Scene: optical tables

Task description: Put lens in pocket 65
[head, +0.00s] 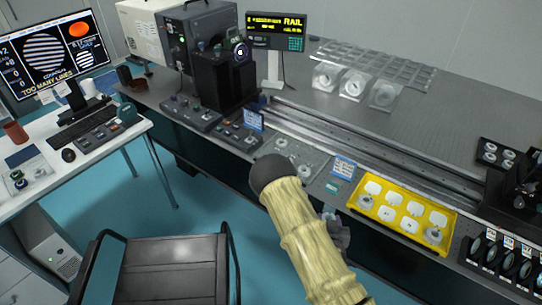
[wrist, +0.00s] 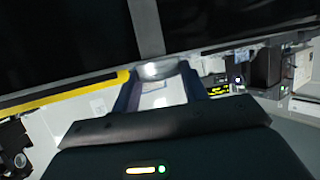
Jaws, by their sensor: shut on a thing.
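My gripper (wrist: 158,88) is shut on a lens (wrist: 152,70), a pale, shiny round piece between the two dark blue fingers in the wrist view. In the head view my gripper (head: 338,232) is a small grey shape in front of the table, mostly hidden by my arm, and the lens cannot be made out there. A yellow tray (head: 401,209) with two rows of pale pockets lies on the table's front edge, right of my gripper. Some pockets hold round grey pieces. The pocket numbers are too small to read, so I cannot tell which is 65.
A long dark rail (head: 370,150) runs along the optical table behind the tray. Dark mounts (head: 506,262) stand right of it. Clear boxes (head: 352,84) sit at the back. A black chair (head: 160,270) stands on the floor.

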